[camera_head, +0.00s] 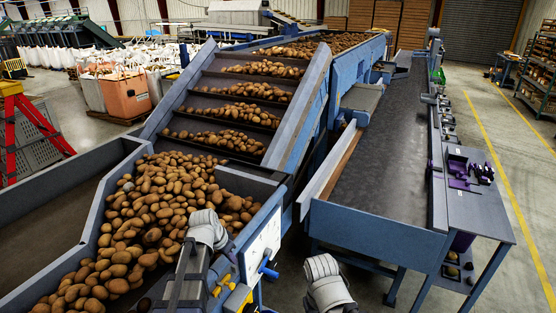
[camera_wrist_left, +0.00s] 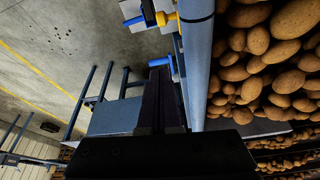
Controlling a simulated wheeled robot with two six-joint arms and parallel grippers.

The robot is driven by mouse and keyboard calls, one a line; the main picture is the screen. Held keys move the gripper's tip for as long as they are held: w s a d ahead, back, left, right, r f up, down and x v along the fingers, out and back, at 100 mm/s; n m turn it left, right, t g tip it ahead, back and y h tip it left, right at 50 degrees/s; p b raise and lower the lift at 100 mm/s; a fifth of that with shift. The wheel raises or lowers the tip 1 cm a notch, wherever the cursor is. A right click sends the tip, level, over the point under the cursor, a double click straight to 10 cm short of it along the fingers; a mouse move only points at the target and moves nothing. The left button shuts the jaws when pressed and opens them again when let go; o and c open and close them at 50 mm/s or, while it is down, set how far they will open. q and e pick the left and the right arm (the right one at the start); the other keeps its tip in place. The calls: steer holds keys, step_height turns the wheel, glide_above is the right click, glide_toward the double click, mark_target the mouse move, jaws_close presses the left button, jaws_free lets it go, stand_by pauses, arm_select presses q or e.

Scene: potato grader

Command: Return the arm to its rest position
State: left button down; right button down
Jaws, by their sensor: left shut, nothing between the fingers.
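My left gripper (camera_head: 187,276) is at the bottom of the head view, in front of the blue side rail of the potato hopper (camera_head: 262,215). In the left wrist view its dark fingers (camera_wrist_left: 160,78) are together, with nothing between them. They lie beside the rail and appear clear of the potatoes (camera_wrist_left: 262,80); whether they touch the rail I cannot tell. A light grey link of my right arm shows at the bottom centre of the head view. My right gripper is hidden below the frame.
A control panel with a blue handle (camera_head: 268,271) and yellow knob sits close right of my left gripper. A dark inspection belt (camera_head: 385,150) runs along the right. A side shelf (camera_head: 478,210) holds purple items. Open floor lies beyond it.

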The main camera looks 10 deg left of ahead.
arm_select(q)
steer(key=s+d+f+n+g+y+b, duration=0.1)
steer(key=s+d+f+b, duration=0.3)
steer(key=s+d, duration=0.4)
steer(key=s+d+f+g+y+b, duration=0.2)
steer(key=s+d+f+b, duration=0.2)
steer(key=s+d+f, duration=0.2)
steer(key=s+d, duration=0.2)
steer(key=s, duration=0.2)
steer(key=shift+s+d+n+g, duration=0.25)
steer(key=shift+s+n+g, duration=0.05)
steer(key=shift+n+g, duration=0.1)
